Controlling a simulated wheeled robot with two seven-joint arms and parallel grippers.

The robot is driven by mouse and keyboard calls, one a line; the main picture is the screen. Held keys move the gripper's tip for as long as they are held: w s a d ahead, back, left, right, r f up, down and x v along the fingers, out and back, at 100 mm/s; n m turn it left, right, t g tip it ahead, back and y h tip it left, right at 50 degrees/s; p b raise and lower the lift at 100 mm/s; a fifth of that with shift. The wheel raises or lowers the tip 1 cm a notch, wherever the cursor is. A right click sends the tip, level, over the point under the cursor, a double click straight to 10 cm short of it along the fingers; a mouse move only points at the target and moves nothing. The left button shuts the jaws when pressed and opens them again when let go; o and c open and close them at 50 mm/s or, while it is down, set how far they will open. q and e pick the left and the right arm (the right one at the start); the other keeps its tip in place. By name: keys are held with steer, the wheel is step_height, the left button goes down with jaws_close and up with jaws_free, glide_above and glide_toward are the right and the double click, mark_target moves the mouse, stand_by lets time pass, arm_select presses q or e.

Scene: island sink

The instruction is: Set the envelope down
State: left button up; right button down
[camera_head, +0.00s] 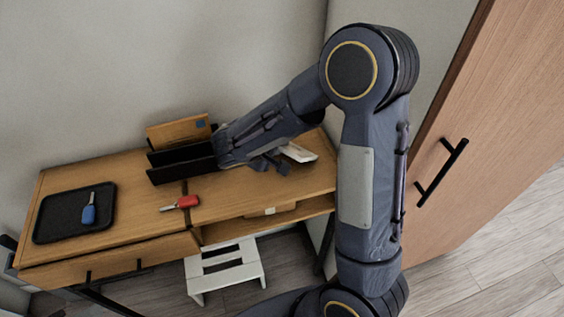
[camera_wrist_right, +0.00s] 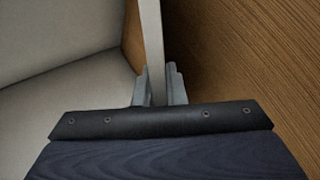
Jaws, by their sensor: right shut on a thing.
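My right gripper (camera_head: 270,163) is over the right part of the wooden desk, with my right arm coming across from the right. In the head view a white flat thing, which looks like the envelope (camera_head: 299,152), shows just right of the gripper, partly hidden by it. In the right wrist view the envelope (camera_wrist_right: 152,45) is a thin pale strip seen edge-on, between the two fingers of the gripper (camera_wrist_right: 159,88). The gripper is shut on it. I cannot tell whether its lower edge touches the desk. My left gripper is not in view.
A black slotted holder (camera_head: 166,175) stands left of the gripper, with a brown upright piece (camera_head: 176,133) at its back. A red-handled tool (camera_head: 187,202) lies in front of it. A black tray (camera_head: 48,229) holds a blue-handled tool (camera_head: 89,214). A white stool (camera_head: 226,272) stands below.

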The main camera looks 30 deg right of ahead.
steer(key=c, duration=1.6)
jaws_free()
steer(key=shift+c, duration=0.2)
steer(key=shift+r, duration=0.1)
steer(key=p+v, duration=0.2)
steer(key=v, duration=0.6)
step_height(320, 180, up, 8)
steer(key=a+p, duration=0.2)
steer(key=p, duration=0.3)
steer(key=shift+s, duration=0.45)
